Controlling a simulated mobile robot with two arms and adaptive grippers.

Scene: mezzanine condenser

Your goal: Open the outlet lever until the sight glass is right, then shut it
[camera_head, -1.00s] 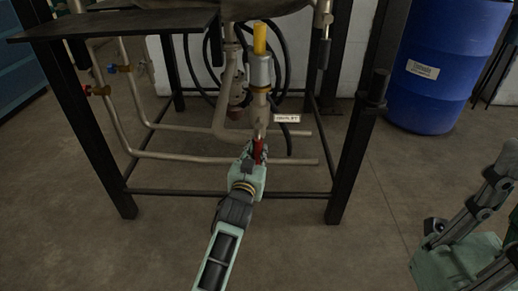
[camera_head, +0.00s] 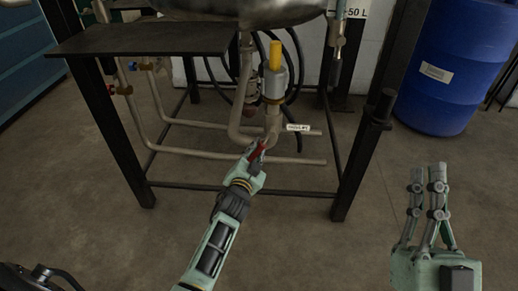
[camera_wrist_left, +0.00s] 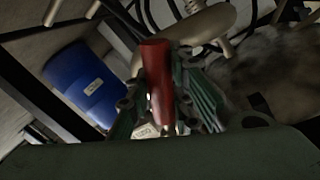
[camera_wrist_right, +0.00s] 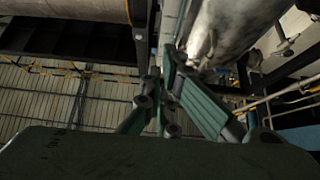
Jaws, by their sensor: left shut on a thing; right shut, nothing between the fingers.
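My left gripper (camera_head: 255,155) is shut on the lever. In the left wrist view the red lever handle (camera_wrist_left: 157,82) stands between the fingers. My right gripper (camera_head: 428,178) is raised, shut and empty, at the right, away from the frame.
A black steel frame (camera_head: 360,150) surrounds the pipes, with a dark plate (camera_head: 150,42) at the upper left. Small red and blue valves (camera_head: 122,90) are on the left pipes. A blue drum (camera_head: 450,70) stands at the back right. The floor in front is open.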

